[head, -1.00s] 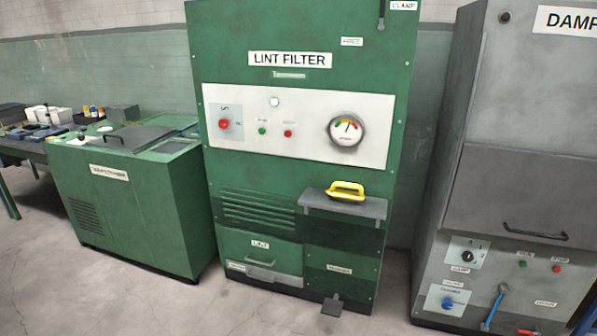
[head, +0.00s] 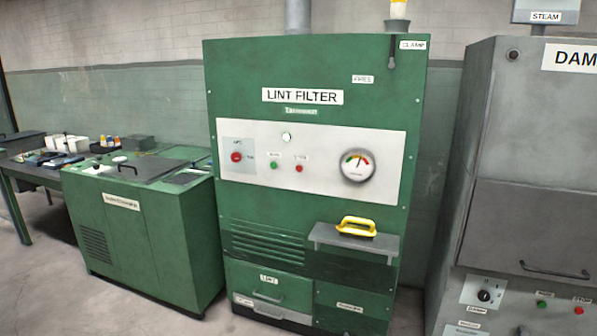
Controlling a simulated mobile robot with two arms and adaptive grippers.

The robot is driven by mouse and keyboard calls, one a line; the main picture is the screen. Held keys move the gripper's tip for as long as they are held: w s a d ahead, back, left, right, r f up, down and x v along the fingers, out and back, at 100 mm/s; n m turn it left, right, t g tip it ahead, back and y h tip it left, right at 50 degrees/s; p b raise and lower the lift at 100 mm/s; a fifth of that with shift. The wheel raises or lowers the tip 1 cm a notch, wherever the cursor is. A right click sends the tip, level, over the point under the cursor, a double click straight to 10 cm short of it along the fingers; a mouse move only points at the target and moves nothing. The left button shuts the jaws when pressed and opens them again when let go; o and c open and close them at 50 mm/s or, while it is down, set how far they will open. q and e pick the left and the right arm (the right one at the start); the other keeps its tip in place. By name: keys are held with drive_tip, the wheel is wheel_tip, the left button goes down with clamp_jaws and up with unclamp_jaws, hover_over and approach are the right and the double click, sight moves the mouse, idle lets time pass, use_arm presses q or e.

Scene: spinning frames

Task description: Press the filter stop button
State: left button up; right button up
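The lint filter (head: 240,95) is a tall green cabinet in the middle of the head view. Its white control panel (head: 325,143) carries a red knob or switch (head: 236,157) at the left, a small green button (head: 274,166), a small red button (head: 299,168) with a label above it too blurred to read surely, a whitish round lamp (head: 286,137) and a round gauge (head: 357,166). Neither of my grippers is in view.
A shelf (head: 340,240) with a yellow-handled tool (head: 356,226) juts from the filter's front. A low green machine (head: 150,230) stands left, beside a table (head: 30,172) with small items. A grey damper machine (head: 520,150) stands right. The floor shows only in parts.

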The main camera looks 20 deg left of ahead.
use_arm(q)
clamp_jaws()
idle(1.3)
